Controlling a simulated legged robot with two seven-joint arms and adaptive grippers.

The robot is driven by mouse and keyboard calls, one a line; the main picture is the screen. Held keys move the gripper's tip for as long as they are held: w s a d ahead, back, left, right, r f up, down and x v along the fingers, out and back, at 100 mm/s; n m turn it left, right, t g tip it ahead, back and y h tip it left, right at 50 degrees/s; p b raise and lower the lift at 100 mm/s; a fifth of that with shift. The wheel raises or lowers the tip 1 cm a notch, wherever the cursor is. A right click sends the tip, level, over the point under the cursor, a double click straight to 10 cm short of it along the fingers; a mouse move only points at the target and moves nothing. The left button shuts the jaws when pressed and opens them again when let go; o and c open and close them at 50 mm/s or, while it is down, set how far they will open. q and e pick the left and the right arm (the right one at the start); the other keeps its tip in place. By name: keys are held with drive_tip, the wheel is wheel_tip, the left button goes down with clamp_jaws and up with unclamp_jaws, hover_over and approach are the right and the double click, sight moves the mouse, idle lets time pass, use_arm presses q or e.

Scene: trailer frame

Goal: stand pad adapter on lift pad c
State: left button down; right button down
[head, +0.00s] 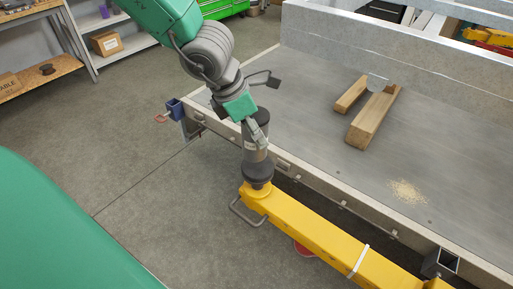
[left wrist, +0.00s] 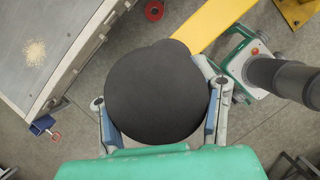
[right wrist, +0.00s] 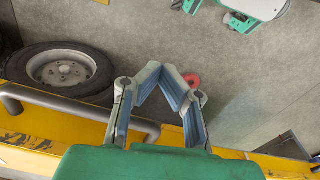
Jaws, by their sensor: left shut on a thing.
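The pad adapter (head: 255,161) is a dark grey upright cylinder in the head view. My left gripper (head: 254,132) is shut around its upper part from above. In the left wrist view the adapter's round black top (left wrist: 155,97) fills the space between the fingers. Lift pad c (head: 257,184) is the dark round pad at the end of the yellow lift arm (head: 300,222). The adapter is right over this pad; I cannot tell whether its base is seated. My right gripper (right wrist: 161,72) shows only in the right wrist view, empty, with its fingertips together.
The grey trailer bed (head: 310,120) is close beside the lift arm, with wooden blocks (head: 373,118) on it. A bent metal handle (head: 240,212) sticks out near the pad. A tyre (right wrist: 68,70) shows in the right wrist view. Open floor lies left of the trailer.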

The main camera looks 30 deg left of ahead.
use_arm(q)
drive_tip(key=shift+w+d+f+b, duration=0.25)
drive_tip(key=shift+d+f+b, duration=0.1)
drive_tip(key=shift+f, duration=0.15)
drive_tip(key=f, duration=0.1)
drive_tip(key=f+b, duration=0.1)
drive_tip(key=b, duration=0.1)
drive_tip(key=shift+s+d+f, duration=0.15)
drive_tip(key=shift+d+f, duration=0.1)
drive_tip(key=shift+f, duration=0.15)
drive_tip(key=shift+a, duration=0.25)
drive_tip(key=c, duration=0.6)
unclamp_jaws()
drive_tip(key=shift+a, duration=0.15)
